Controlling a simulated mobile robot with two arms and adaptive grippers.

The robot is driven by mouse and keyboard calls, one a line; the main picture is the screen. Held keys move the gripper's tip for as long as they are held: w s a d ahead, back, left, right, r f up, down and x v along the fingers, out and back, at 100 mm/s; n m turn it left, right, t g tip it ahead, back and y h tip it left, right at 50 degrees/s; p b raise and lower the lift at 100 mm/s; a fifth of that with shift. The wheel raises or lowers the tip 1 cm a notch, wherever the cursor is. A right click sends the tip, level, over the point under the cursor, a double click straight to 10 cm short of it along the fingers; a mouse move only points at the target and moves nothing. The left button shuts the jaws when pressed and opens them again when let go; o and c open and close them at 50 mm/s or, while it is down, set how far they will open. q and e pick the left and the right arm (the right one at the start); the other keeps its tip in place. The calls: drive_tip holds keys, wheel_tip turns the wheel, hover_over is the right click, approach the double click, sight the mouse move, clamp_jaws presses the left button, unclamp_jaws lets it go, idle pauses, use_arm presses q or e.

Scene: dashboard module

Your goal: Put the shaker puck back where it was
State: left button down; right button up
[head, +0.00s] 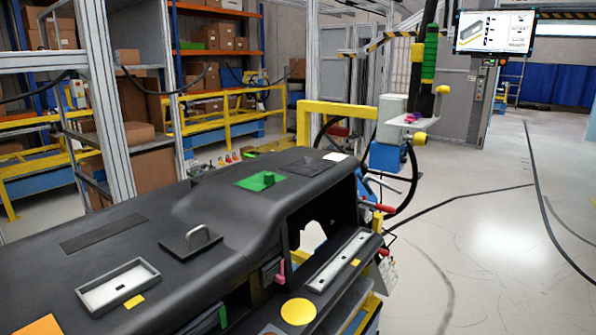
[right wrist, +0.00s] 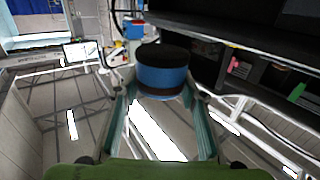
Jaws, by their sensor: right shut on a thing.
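The shaker puck (right wrist: 162,72), a short cylinder with a blue band and a black top, is in the right wrist view. My right gripper (right wrist: 160,92) is shut on it, with one finger on each side of its lower part. No surface shows directly under the puck. The head view shows neither the puck nor either gripper. The black dashboard module (head: 225,215) fills the lower left of the head view. The puck's former place cannot be told from these frames.
On the dashboard are a white-floored tray (head: 118,290), a plate with a metal handle (head: 198,238), a green pad (head: 250,183) with a knob, a yellow disc (head: 298,311) and a long slotted tray (head: 343,260). Floor (head: 490,240) is clear at right.

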drive_tip(key=s+f, duration=0.1)
drive_tip(key=s, duration=0.5)
drive_tip(key=shift+s+f, duration=0.2)
drive_tip(key=shift+f, duration=0.2)
